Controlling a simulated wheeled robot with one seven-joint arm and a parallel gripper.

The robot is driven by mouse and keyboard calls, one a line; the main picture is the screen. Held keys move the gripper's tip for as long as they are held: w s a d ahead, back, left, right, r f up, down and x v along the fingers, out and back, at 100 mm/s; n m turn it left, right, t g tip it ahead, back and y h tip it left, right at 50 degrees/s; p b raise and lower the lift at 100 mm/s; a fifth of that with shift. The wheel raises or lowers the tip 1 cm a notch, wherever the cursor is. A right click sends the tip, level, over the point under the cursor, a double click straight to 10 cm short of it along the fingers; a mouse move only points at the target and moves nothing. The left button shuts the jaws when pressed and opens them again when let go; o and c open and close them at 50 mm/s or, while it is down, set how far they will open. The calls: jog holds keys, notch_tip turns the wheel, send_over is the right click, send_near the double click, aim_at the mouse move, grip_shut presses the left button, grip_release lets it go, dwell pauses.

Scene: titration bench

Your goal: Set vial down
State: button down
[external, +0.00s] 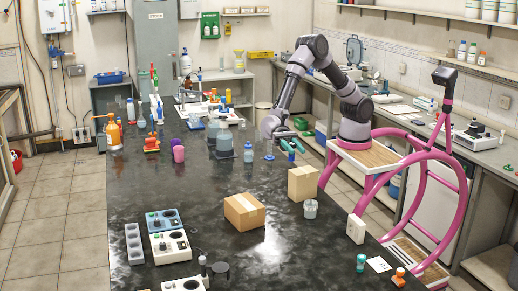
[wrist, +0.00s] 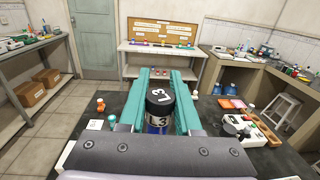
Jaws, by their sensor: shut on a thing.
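The vial (wrist: 158,125) has a black cap marked L3 and a dark blue body with a label; it stands upright between the teal fingers of my gripper (wrist: 161,76) in the wrist view. The fingers are shut on it, one on each side. Its lower part is hidden behind the gripper's grey body. In the external view my gripper (external: 292,147) hangs over the right side of the black bench (external: 190,215), and I cannot make out the vial there. Whether the vial touches the bench cannot be told.
A cardboard box (external: 302,183) and a larger one (external: 244,211) stand on the bench nearer the camera, with a glass beaker (external: 310,209) beside them. Grey-blue bottles (external: 224,143) and a pink cup (external: 178,153) stand left of my gripper.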

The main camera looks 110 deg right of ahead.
notch_tip(320, 180, down, 31)
jog(key=shift+r, duration=0.1)
dwell(0.4)
jog(key=c, duration=0.6)
grip_release()
jog(key=d, duration=0.8)
jog(key=s+d, duration=0.1)
jog(key=d, duration=0.3)
jog(key=s+d+r+n+g+h, duration=0.1)
jog(key=s+d+r+n+h, duration=0.15)
jog(key=r, duration=0.55)
jog(key=s+d+r+n+g+h, duration=0.1)
jog(key=s+d+r+n+h, duration=0.2)
jog(key=r, duration=0.5)
jog(key=s+d+r+n+g+h, duration=0.1)
jog(key=s+d+r+n, duration=0.2)
jog(key=r, duration=0.5)
jog(key=s+d+r+n+t+h, duration=0.3)
jog(key=s+d+r+t+h, duration=0.1)
jog(key=s+d+r, duration=0.4)
jog(key=s+d+r+n+t+h, duration=0.3)
jog(key=s+d+r+t+h, duration=0.2)
jog(key=s+d+r, duration=0.4)
jog(key=s+d, duration=0.2)
jog(key=d, duration=0.2)
jog(key=shift+s+d, duration=0.2)
jog(key=shift+s, duration=0.2)
